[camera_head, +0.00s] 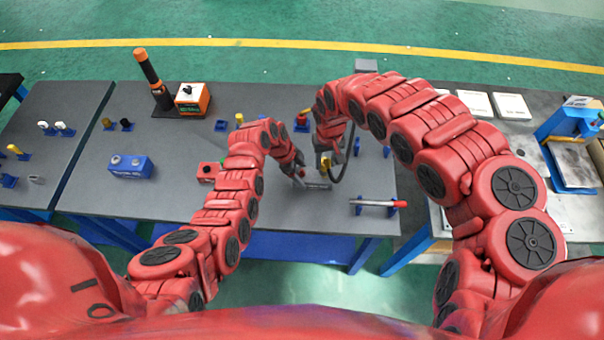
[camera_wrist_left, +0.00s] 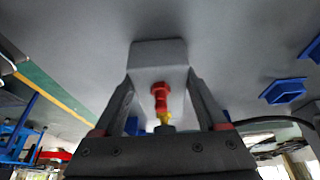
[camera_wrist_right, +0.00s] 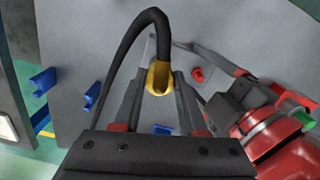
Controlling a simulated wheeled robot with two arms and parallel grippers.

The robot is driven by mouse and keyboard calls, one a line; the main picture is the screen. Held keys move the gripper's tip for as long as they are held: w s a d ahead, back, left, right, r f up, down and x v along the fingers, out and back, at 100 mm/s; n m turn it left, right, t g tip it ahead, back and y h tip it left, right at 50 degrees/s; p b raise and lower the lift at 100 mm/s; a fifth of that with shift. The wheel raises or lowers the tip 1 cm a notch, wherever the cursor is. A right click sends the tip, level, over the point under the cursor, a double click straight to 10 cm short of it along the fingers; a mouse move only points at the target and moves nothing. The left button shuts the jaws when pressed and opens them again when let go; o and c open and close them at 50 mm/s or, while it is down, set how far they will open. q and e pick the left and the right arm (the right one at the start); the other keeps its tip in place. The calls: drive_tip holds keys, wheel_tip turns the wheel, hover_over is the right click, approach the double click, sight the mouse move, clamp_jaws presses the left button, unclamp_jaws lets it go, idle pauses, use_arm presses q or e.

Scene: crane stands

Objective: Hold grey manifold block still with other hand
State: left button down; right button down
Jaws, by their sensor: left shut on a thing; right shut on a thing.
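The grey manifold block (camera_wrist_left: 158,58) sits on the dark table between the fingers of my left gripper (camera_wrist_left: 163,88), which is shut on it. It also shows in the head view (camera_head: 318,184), partly hidden by the gripper. A red fitting (camera_wrist_left: 160,96) shows in front of the block's near face. My right gripper (camera_wrist_right: 158,88) is shut on a yellow connector (camera_wrist_right: 158,76) with a black hose (camera_wrist_right: 150,20) curving from it. In the head view the yellow connector (camera_head: 325,164) is just above and right of the block; whether they touch is unclear.
A red box (camera_head: 208,172) and a blue block (camera_head: 130,167) stand to the left. A silver rod with a red end (camera_head: 378,203) lies on blue holders to the right. An orange-and-black tool (camera_head: 150,75) stands at the back left. The table's front middle is clear.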

drive_tip(key=shift+f, duration=0.65)
drive_tip(key=shift+c, duration=1.9)
unclamp_jaws()
drive_tip(key=shift+r, duration=0.15)
drive_tip(key=shift+w+r, duration=0.1)
drive_tip(key=shift+r, duration=2.35)
use_arm(q)
unclamp_jaws()
drive_tip(key=shift+r, duration=0.1)
